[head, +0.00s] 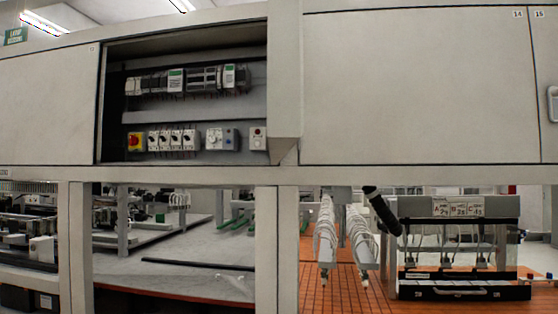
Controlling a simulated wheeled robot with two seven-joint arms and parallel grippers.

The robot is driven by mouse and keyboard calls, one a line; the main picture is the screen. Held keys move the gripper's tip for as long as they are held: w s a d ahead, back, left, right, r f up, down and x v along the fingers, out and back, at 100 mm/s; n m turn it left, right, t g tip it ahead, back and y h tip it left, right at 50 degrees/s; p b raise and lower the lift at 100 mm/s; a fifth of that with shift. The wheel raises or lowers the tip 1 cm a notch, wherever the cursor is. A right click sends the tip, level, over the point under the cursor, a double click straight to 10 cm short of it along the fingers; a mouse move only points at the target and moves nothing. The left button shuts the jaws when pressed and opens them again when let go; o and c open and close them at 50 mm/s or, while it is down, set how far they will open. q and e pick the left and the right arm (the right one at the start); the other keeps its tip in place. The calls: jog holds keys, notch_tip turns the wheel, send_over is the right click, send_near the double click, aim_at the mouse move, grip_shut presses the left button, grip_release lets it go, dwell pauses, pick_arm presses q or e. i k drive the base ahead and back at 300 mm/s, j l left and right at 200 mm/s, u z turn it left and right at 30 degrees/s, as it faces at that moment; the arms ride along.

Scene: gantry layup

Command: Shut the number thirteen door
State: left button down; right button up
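An open cabinet compartment (185,110) shows in the upper left of the head view, with electrical parts inside. A grey panel (285,70) at its right side juts out towards me and is seen nearly edge-on. It looks like the compartment's door standing open, but no number thirteen is readable on it. Its handle is not visible. Neither of my grippers is in view.
Shut panels flank the opening, one on the left (45,105) and one on the right marked 14 (410,90). A handle (552,104) sits at the far right edge. Below the beam are a grey worktop (190,270), hanging cabled tools (328,240) and a rack (460,292).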

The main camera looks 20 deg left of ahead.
aim_at(285, 102)
jog(key=i+l+u, duration=0.15)
jog(key=l+u, duration=0.2)
jog(key=u, duration=0.15)
jog(key=i+l+u, duration=0.15)
jog(key=l+u, duration=0.6)
jog(key=u, duration=0.2)
